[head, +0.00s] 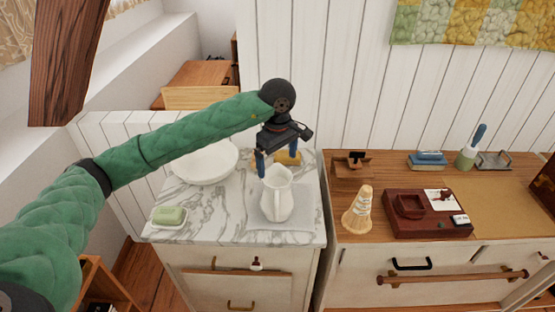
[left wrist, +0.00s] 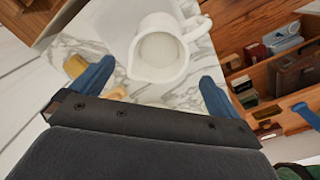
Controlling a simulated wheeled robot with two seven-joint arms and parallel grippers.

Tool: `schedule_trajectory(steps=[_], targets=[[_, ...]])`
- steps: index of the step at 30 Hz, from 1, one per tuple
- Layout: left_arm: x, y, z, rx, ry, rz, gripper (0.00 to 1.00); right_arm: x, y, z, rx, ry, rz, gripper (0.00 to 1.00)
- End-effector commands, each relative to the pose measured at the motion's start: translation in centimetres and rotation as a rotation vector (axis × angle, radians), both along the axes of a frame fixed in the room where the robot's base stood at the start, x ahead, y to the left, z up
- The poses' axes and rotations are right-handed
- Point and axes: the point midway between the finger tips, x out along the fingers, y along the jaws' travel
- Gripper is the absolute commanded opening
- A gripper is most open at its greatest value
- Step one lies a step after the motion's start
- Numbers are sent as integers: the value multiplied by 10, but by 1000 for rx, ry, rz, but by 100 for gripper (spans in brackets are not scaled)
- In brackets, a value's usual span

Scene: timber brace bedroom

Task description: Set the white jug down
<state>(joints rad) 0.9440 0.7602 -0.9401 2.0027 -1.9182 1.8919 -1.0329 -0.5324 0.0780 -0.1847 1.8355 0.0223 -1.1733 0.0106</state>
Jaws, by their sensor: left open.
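The white jug (head: 277,198) stands upright on the marble-topped washstand (head: 200,228), over a paler flat patch (head: 300,212). My left gripper (head: 278,165) is open above and just behind the jug, its blue fingers spread near the rim. In the left wrist view, the jug (left wrist: 162,52) shows its open mouth and its handle, beyond and between the two spread fingers (left wrist: 155,88). The fingers appear clear of the jug, though the exact gap is hard to tell. My right gripper is not in view.
A white basin (head: 205,165) stands behind left on the marble. A green soap (head: 170,215) lies in a dish at front left. A yellowish item (head: 288,158) lies behind the gripper. On the right dresser are a whisk brush (head: 358,212) and a red-brown box (head: 420,222).

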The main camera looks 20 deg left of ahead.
Motion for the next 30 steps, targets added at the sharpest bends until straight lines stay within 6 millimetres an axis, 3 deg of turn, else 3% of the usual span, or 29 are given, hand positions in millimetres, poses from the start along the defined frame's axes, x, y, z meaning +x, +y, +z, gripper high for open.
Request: schedule_trajectory(steps=[7, 22, 26, 30], targets=[[0, 0, 11, 0, 0, 0, 100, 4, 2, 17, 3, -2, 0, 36], [-1, -2, 10, -8, 2, -1, 100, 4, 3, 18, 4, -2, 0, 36], [-10, -27, 0, -106, 19, -5, 100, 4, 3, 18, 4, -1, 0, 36], [-35, -85, -14, -352, 72, 9, 100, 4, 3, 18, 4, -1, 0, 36]])
